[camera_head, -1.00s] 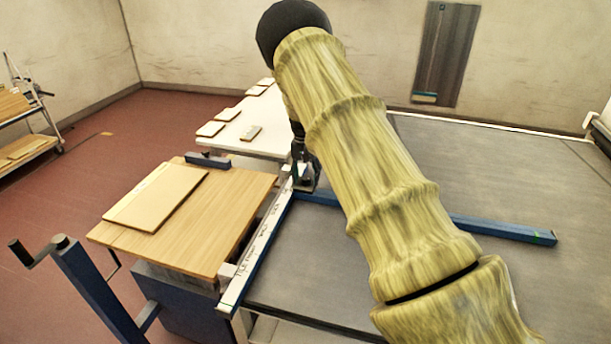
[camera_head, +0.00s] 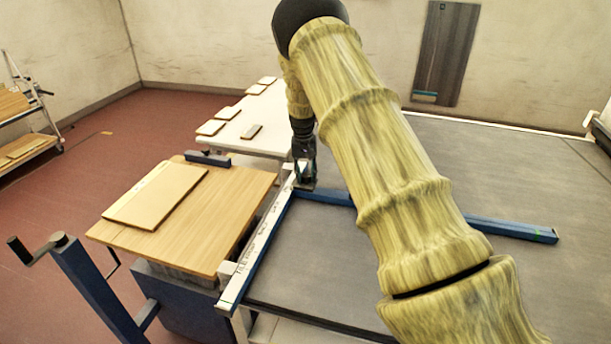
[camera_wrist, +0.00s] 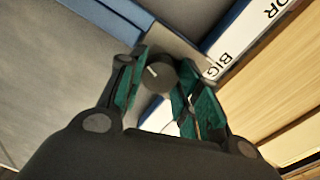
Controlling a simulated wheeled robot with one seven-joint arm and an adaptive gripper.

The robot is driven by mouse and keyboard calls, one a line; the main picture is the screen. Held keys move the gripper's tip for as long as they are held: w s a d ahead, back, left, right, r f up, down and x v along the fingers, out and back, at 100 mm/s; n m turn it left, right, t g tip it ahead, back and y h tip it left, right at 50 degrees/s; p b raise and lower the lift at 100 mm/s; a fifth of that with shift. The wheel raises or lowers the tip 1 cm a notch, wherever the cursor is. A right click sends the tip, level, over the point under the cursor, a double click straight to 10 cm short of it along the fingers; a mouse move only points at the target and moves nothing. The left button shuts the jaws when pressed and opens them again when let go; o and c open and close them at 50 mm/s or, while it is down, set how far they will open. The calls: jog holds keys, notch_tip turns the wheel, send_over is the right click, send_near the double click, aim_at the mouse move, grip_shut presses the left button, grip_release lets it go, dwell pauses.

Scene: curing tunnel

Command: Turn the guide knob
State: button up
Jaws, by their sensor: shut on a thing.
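The guide knob (camera_wrist: 157,74) is a dark round knob with a pale pointer line, seen in the wrist view on a grey block by the blue rail. My gripper (camera_wrist: 158,82) has its teal-padded fingers on either side of the knob and is shut on it. In the head view my gripper (camera_head: 305,180) points down at the corner where the long labelled guide rail (camera_head: 258,245) meets the blue crossbar (camera_head: 495,227). The knob itself is too small and covered to make out there.
A wooden table (camera_head: 225,215) with a board (camera_head: 155,195) stands left of the rail. A hand crank (camera_head: 40,248) is at the lower left. A white table (camera_head: 250,140) with several small tiles lies behind. The dark conveyor bed (camera_head: 500,165) spreads right.

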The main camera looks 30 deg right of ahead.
aim_at(307, 176)
jog(key=n+b, duration=0.1)
jog(key=n, duration=0.3)
jog(key=shift+n, duration=0.3)
jog(key=n, duration=0.5)
jog(key=shift+n+t, duration=0.3)
jog(key=n, duration=0.5)
jog(key=shift+s, duration=0.1)
jog(key=n, duration=0.4)
jog(key=shift+n, duration=0.4)
jog(key=o, duration=1)
jog(key=shift+o, duration=0.2)
notch_tip(307, 176, up, 12)
jog(key=shift+s+a, duration=0.15)
jog(key=shift+s, duration=0.2)
